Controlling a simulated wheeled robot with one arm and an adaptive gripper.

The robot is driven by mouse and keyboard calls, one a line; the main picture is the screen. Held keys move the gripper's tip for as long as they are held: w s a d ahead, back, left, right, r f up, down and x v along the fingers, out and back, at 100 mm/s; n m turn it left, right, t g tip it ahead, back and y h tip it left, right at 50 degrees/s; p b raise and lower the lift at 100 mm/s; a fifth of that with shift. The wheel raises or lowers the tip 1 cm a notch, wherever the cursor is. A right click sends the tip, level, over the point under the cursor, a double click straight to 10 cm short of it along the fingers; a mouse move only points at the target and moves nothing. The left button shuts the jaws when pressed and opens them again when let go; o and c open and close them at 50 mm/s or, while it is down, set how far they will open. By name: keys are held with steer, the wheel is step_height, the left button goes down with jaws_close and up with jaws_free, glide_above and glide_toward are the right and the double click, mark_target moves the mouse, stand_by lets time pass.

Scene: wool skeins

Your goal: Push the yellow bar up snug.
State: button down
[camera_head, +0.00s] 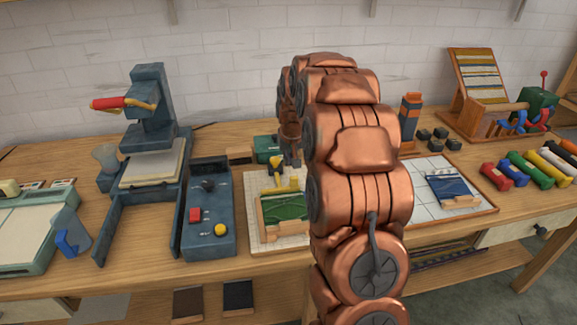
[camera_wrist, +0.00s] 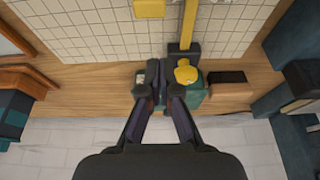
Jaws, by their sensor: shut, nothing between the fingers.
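A yellow bar (camera_head: 280,189) lies across the gridded board, just above the green woven piece (camera_head: 284,213) in the head view. In the wrist view a yellow block (camera_wrist: 149,9), which looks like part of this bar, is cut off by the top edge. A yellow strip (camera_wrist: 189,25) runs beside it to a dark block (camera_wrist: 184,50) with a yellow knob (camera_wrist: 186,73). My gripper (camera_wrist: 159,80) is shut and empty over the board's edge, beside the knob and apart from the yellow block. Whether it touches the knob or anything below is unclear.
The gridded board (camera_head: 250,185) lies on the wooden bench (camera_head: 140,275). A dark control box (camera_head: 208,215) and a press (camera_head: 150,125) stand left. A second board (camera_head: 425,225) lies right, with coloured skeins (camera_head: 525,168) beyond. A green box (camera_wrist: 194,92) is close to my fingers.

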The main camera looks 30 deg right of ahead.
steer(key=d+b+v, duration=0.1)
steer(key=v, duration=0.6)
steer(key=shift+s+a+r, duration=0.2)
steer(key=shift+a+r, duration=0.15)
steer(key=s+a+r+n+g+y+p, duration=0.1)
steer(key=s+a+r+n+g+p, duration=0.2)
steer(key=s+a, duration=1.55)
steer(key=s+a+f+g+p, duration=0.1)
steer(key=s+a, duration=0.2)
steer(key=s, duration=0.7)
steer(key=s+a+f+n+g+p, duration=0.1)
steer(key=s+a, duration=0.2)
steer(key=s, duration=0.7)
steer(key=shift+s+a+n+y, duration=0.25)
steer(key=shift+s+n+y, duration=0.05)
steer(key=shift+s, duration=0.1)
steer(key=shift+f, duration=0.15)
